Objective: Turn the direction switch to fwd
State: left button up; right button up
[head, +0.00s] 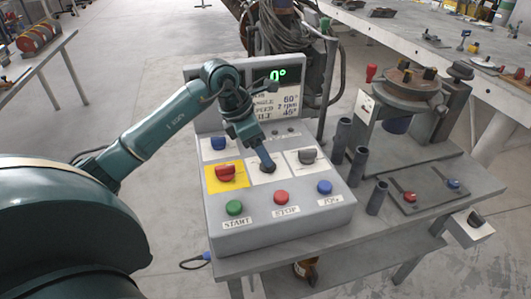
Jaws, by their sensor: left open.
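The grey control box (330,212) stands on the grey bench and carries several knobs and buttons. Its knobs are a blue one (218,143), a red one on a yellow plate (226,173) and a black one (308,156). The labels at the knobs are too small to read, so I cannot tell which is the direction switch. My left gripper (264,160) is open and points down over the middle white plate (255,178). It hides most of whatever control is there, and I cannot tell whether it touches it. My right gripper is out of view.
A display panel (290,96) reading 0° stands behind the box. Green (235,208), red (281,197) and blue (324,187) buttons line its front. Dark upright tubes (357,165) and a round fixture (404,82) stand to the right. A small grey switch box (468,229) hangs at the bench's right edge.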

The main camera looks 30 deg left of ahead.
pick_arm(q)
jog(key=shift+x, duration=1.75)
jog(key=c, duration=1)
